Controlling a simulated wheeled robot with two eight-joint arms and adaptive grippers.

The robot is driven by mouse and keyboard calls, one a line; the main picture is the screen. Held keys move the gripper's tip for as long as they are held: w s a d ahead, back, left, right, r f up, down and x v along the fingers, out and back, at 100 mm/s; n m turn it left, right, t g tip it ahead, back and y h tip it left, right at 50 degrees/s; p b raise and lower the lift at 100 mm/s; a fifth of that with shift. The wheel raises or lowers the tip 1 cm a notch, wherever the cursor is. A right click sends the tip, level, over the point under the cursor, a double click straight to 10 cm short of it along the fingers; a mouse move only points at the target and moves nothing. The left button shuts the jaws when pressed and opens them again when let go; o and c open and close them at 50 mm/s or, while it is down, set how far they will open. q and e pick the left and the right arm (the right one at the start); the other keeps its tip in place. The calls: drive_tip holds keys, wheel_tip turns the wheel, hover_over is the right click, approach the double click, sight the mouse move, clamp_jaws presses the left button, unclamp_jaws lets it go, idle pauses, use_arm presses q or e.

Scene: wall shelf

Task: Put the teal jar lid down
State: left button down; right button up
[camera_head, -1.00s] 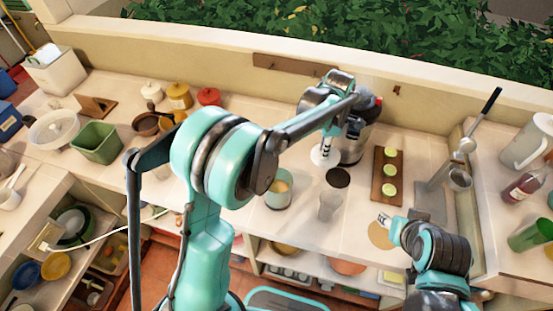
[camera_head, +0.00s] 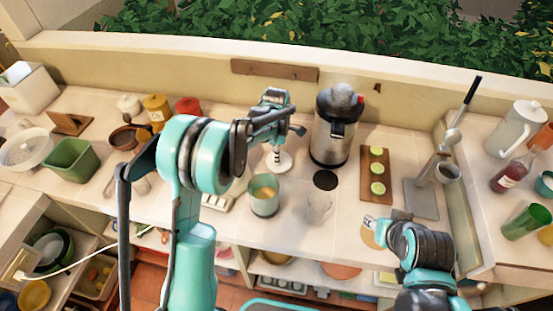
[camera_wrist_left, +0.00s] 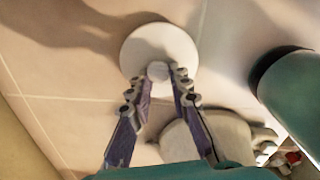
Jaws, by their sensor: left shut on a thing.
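The jar lid (camera_head: 284,164) is a white disc with a knob, seen below my left gripper (camera_head: 275,146). In the left wrist view the fingers (camera_wrist_left: 166,78) are shut on the knob of the lid (camera_wrist_left: 150,42). The lid is low over the counter; I cannot tell whether it touches it. The teal jar (camera_head: 264,205) stands open just in front of the lid, with pale yellow contents. Its side also shows in the left wrist view (camera_wrist_left: 290,95).
A pump flask (camera_head: 330,135) stands right of the left gripper, with a dark round mat (camera_head: 325,180) before it. A clear glass (camera_head: 318,207) is right of the jar. A board with lime slices (camera_head: 375,195) lies further right. Counter left of the lid holds several canisters.

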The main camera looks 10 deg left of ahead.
use_arm(q)
drive_tip(key=shift+f, duration=0.75)
drive_tip(key=c, duration=1.4)
unclamp_jaws()
drive_tip(key=shift+f, duration=0.1)
